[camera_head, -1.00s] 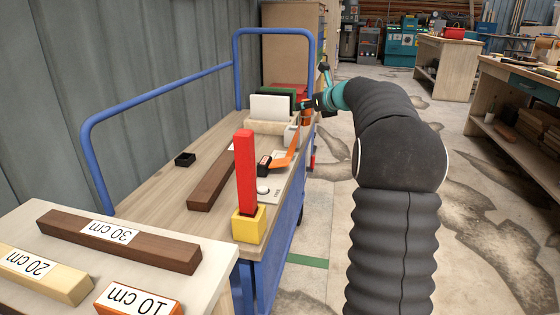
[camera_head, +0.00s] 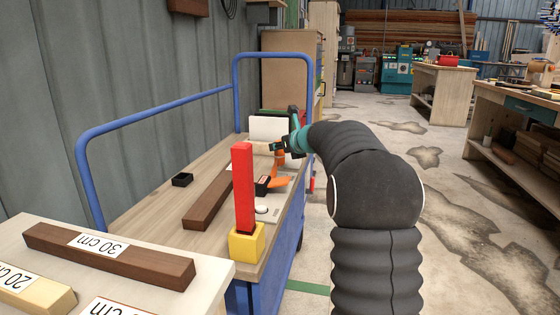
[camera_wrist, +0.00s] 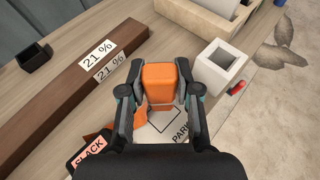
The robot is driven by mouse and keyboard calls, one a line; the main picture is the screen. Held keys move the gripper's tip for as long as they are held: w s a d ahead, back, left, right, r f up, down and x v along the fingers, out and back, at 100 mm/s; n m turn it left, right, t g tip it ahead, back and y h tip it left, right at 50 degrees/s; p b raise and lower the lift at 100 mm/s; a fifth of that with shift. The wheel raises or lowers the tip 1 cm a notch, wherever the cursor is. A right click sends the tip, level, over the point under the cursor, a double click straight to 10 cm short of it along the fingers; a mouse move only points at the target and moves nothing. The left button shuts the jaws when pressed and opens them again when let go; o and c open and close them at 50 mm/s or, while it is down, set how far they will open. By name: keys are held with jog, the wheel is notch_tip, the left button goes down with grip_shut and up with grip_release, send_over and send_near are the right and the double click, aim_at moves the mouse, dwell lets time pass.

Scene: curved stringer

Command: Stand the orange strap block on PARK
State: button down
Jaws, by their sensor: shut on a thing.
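My gripper (camera_wrist: 160,98) is shut on the orange strap block (camera_wrist: 158,76), which stands roughly upright between the fingers. In the head view the block (camera_head: 280,160) shows below my gripper (camera_head: 283,147), over the far part of the light plate. The PARK marking (camera_wrist: 165,121), a black outlined square with its word partly covered by a finger, lies just beside and below the block in the wrist view. Whether the block touches the plate is hidden. The orange strap (camera_head: 280,183) lies bent near a black block labelled SLACK (camera_wrist: 88,155).
A long brown beam (camera_wrist: 85,80) labelled 21 % lies left of the plate. A white hollow block (camera_wrist: 218,67) stands close on the right. A red post (camera_head: 243,188) in a yellow base (camera_head: 247,242) stands nearer. A small black box (camera_head: 182,180) sits left.

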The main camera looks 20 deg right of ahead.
aim_at(282, 157)
jog(key=shift+f+b, duration=0.9)
jog(key=shift+f, duration=1.05)
jog(key=shift+f, duration=0.1)
jog(key=c, duration=0.8)
grip_release()
jog(key=shift+f, duration=0.1)
jog(key=shift+s+r, duration=0.15)
jog(key=shift+r, duration=0.15)
jog(key=v, duration=1.1)
jog(key=shift+s+d+r+p, duration=0.1)
jog(key=shift+s+r+p, duration=0.05)
jog(key=shift+s+p, duration=0.2)
